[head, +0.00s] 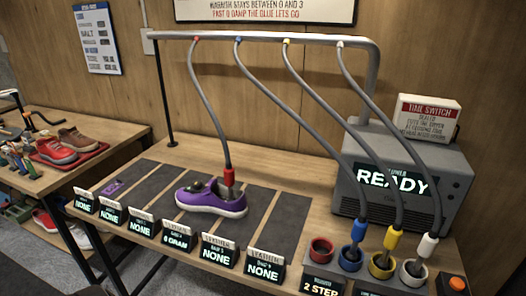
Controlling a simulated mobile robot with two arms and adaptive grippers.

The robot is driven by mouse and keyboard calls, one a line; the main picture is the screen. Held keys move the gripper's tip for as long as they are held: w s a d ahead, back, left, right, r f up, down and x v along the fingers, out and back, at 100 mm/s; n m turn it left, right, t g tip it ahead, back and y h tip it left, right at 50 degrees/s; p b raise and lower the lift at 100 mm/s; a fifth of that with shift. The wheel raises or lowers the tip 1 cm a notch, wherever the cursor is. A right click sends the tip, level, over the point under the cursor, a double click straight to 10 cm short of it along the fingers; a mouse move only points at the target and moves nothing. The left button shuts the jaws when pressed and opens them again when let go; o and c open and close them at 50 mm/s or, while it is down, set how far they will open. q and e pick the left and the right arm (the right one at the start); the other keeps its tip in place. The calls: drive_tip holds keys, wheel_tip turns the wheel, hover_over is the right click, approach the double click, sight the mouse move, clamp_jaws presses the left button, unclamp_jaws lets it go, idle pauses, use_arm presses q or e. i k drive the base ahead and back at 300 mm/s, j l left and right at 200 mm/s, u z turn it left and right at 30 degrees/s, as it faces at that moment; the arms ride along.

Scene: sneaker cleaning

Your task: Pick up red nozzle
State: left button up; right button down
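The red nozzle (228,178) hangs at the end of a grey hose (208,105) from the overhead rail. It points down, with its grey lower end at the opening of a purple sneaker (212,203); I cannot tell how far inside it sits. The sneaker stands on a dark strip of the bench. The red cup (321,248) at the front right holds no nozzle. Neither gripper shows in this view.
Blue (357,230), yellow (392,240) and white (427,245) nozzles stand in their cups. The grey dryer (395,180) reads READY. The rail (260,36) spans above. Small display signs line the front edge. An orange button (457,284) sits at right.

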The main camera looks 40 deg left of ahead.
sight(228, 171)
drive_tip(key=u, duration=2.3)
drive_tip(key=i+l, duration=0.05)
